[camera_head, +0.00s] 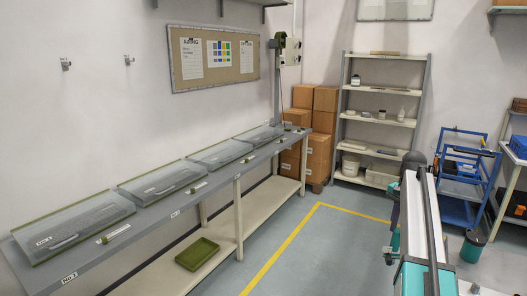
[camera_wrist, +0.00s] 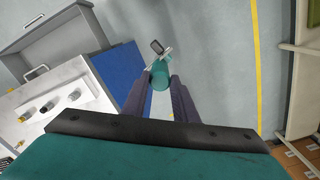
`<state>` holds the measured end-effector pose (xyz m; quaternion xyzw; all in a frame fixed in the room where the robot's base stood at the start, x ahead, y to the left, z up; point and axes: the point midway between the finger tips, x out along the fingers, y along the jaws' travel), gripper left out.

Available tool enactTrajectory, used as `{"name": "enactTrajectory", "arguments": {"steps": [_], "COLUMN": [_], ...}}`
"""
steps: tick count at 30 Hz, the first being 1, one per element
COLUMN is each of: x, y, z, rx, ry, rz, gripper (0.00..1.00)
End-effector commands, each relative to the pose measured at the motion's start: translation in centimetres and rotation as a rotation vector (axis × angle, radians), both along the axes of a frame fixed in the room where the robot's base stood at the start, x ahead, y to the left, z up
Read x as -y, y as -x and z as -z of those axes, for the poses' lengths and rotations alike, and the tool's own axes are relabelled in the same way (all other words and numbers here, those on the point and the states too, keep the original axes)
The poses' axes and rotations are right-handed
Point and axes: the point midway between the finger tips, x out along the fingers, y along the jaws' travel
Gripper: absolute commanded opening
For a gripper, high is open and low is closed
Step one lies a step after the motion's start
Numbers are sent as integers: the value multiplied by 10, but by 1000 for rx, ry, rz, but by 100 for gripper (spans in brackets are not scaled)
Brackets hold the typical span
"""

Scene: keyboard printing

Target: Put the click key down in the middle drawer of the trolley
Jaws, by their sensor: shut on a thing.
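In the wrist view my gripper (camera_wrist: 160,76) is shut on the click key (camera_wrist: 159,71), which shows a teal rounded body with a pale crosspiece and a small dark head beyond the fingertips. Part of the key is hidden by the fingers. A grey drawer (camera_wrist: 42,43) stands open and looks empty at upper left of the wrist view, apart from the key. Which level of the trolley it is I cannot tell. In the head view a blue trolley (camera_head: 463,172) stands at the right; its drawers cannot be made out.
Bare floor (camera_wrist: 215,60) lies right of the key. In the head view a long bench (camera_head: 168,200) runs along the left wall; shelves (camera_head: 380,121) stand behind.

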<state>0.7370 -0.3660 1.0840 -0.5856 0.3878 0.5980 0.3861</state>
Motion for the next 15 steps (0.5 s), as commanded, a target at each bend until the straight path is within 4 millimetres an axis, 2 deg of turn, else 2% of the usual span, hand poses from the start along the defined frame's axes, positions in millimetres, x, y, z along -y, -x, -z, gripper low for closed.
{"name": "enactTrajectory", "arguments": {"steps": [1,9,15], "x": [-19,-103,-165], "y": [-3,-18,-20], "z": [7,28,44], "rx": [-1,-2,-3], "ry": [0,-1,-3], "rz": [-25,-145,-235], "gripper": [0,0,0]}}
